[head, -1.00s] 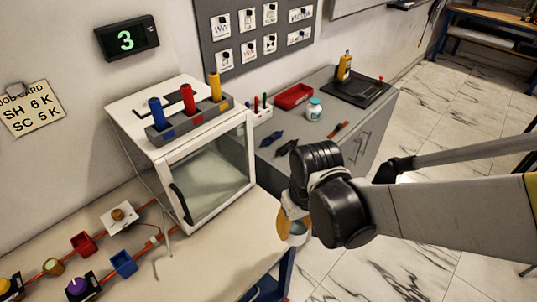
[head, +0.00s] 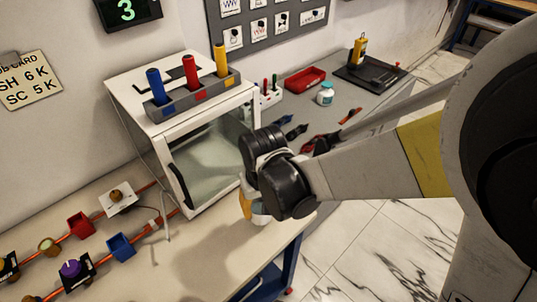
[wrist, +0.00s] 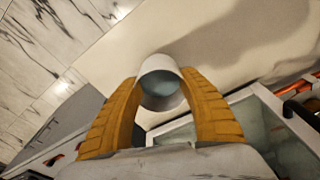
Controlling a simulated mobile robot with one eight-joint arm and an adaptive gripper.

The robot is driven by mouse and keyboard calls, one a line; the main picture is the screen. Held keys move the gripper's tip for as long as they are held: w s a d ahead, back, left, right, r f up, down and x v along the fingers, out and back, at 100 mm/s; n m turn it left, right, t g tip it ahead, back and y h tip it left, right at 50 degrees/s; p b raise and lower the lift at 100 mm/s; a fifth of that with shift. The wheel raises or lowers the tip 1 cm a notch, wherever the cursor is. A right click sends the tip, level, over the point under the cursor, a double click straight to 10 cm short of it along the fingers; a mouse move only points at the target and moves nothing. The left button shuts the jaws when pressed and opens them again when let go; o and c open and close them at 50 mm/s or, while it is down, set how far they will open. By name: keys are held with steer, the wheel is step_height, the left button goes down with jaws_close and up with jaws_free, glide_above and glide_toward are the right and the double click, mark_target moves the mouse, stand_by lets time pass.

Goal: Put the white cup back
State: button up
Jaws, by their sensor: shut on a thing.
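The white cup (wrist: 159,65) is between the two orange-yellow fingers of my gripper (wrist: 160,88) in the wrist view. My gripper is shut on it, with a finger on each side. The cup's open end faces the wrist camera and its inside looks grey and empty. In the head view my gripper (head: 252,212) is low at the right end of the bench, in front of the glass-fronted cabinet. Only a small pale part of the cup (head: 261,219) shows there, under my dark wrist. I cannot tell the gap between cup and bench.
The white cabinet (head: 212,152) stands behind my gripper, its dark handle on the front. The bench top (head: 195,255) is bare in front of it. Coloured blocks and knobs on an orange line lie at left.

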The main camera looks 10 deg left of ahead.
steer(key=shift+f+b, duration=0.45)
steer(key=shift+f, duration=1)
steer(key=shift+f, duration=0.15)
steer(key=o, duration=1.3)
steer(key=shift+c, duration=0.2)
